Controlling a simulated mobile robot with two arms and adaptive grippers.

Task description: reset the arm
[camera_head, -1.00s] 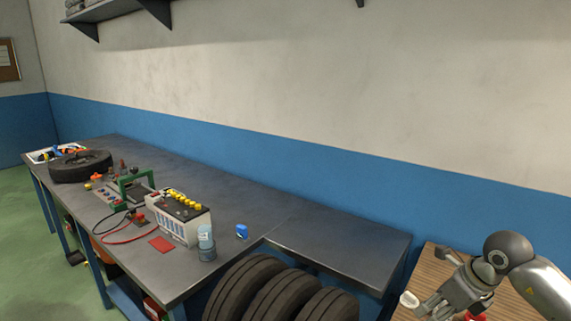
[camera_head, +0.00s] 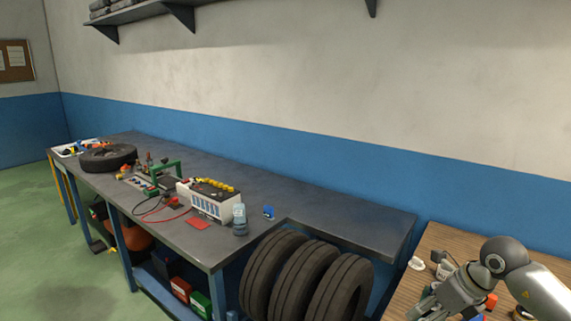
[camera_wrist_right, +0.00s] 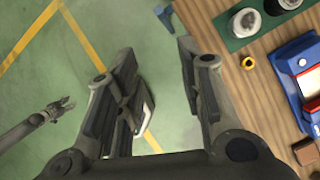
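My right gripper (camera_head: 430,303) is at the lower right of the head view, at the wooden table. In the right wrist view my right gripper (camera_wrist_right: 158,75) has its two fingers well apart, with green floor showing between them and nothing clearly held. A pale curved piece (camera_wrist_right: 149,112) shows beside the left finger; I cannot tell what it is. A small dark gripper on an arm, which appears to be my left gripper (camera_wrist_right: 62,106), hangs over the floor at the left of that view. Its opening is too small to judge. My left arm is outside the head view.
The wooden table (camera_head: 455,238) holds a small white round item (camera_head: 416,264). Its edge and a blue case (camera_wrist_right: 300,75) are close to the right finger. The long workbench (camera_head: 300,200) carries a battery (camera_head: 208,202) and a tire (camera_head: 108,157). Several tires stand below.

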